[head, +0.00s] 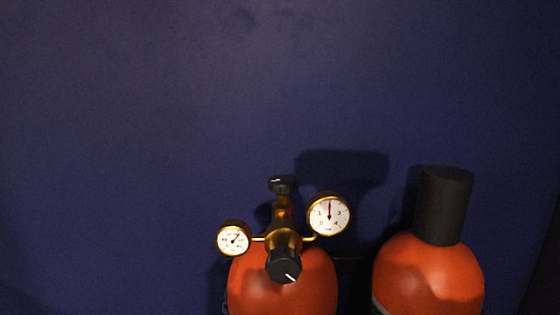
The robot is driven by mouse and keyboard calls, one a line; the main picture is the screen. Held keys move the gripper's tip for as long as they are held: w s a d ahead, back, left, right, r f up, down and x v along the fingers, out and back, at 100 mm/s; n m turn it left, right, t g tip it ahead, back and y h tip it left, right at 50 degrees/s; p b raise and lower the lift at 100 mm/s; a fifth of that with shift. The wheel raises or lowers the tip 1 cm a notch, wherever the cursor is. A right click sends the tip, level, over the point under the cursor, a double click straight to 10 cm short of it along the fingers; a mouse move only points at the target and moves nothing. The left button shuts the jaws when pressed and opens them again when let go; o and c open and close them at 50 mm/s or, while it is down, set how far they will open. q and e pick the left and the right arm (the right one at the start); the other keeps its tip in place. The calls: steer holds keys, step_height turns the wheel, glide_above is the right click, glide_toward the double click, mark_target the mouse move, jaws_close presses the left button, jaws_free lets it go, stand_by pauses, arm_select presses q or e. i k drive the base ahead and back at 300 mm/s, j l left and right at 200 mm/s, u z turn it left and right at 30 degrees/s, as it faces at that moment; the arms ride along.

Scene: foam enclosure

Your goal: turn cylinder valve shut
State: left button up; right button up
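An orange gas cylinder (250,290) stands at the bottom centre of the head view, its lower part cut off by the frame. A brass valve body (282,212) rises from its top, with a small black valve handwheel (282,184) at the very top. A brass regulator (284,240) carries a small gauge (234,239) on the left and a larger gauge (328,215) on the right. A black knob (284,265) with a white mark faces me. Neither of my grippers is in view.
A second orange cylinder (428,275) with a black cap (443,205) stands to the right, a gap apart from the first. A dark blue wall (180,110) is close behind both. The space left of the first cylinder looks clear.

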mark_target(282, 184)
steer(key=k+j+u, duration=0.1)
steer(key=j, duration=0.3)
steer(key=k+j+u, duration=0.1)
steer(key=j, duration=0.25)
steer(key=k+j, duration=0.2)
steer(key=j, duration=0.25)
steer(key=k+j+u, duration=0.15)
steer(key=j, duration=0.2)
steer(key=j+u, duration=0.1)
steer(key=j, duration=0.35)
steer(key=k, duration=0.05)
